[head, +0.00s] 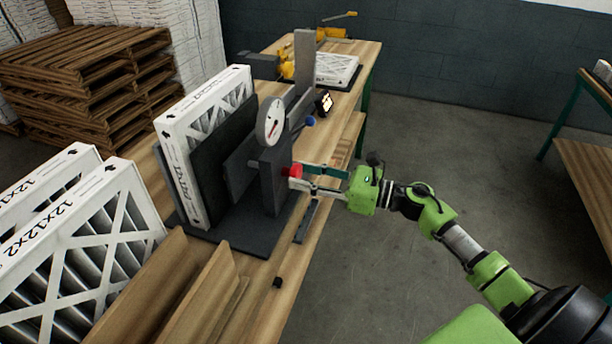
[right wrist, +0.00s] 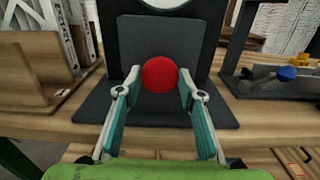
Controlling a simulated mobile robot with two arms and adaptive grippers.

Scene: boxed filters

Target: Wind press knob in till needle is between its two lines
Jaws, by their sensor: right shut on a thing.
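The press (head: 273,183) is a dark grey frame on a dark base plate. Its red knob (head: 292,171) sticks out on the right side and shows as a red disc in the right wrist view (right wrist: 160,74). My right gripper (head: 298,178) is shut on the red knob, one finger on each side in the right wrist view (right wrist: 160,80). The round white gauge (head: 271,121) faces the head camera at the top of the press. Its needle and lines are too small to read exactly. A white-framed filter (head: 184,176) stands upright beside a dark press plate (head: 222,155). My left gripper is out of view.
More white-framed filters (head: 105,250) stand at the left front by wooden dividers (head: 205,295). A blue knob (head: 310,121) and a small lit screen (head: 325,103) sit behind the red knob. Floor (head: 440,140) right of the bench is clear.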

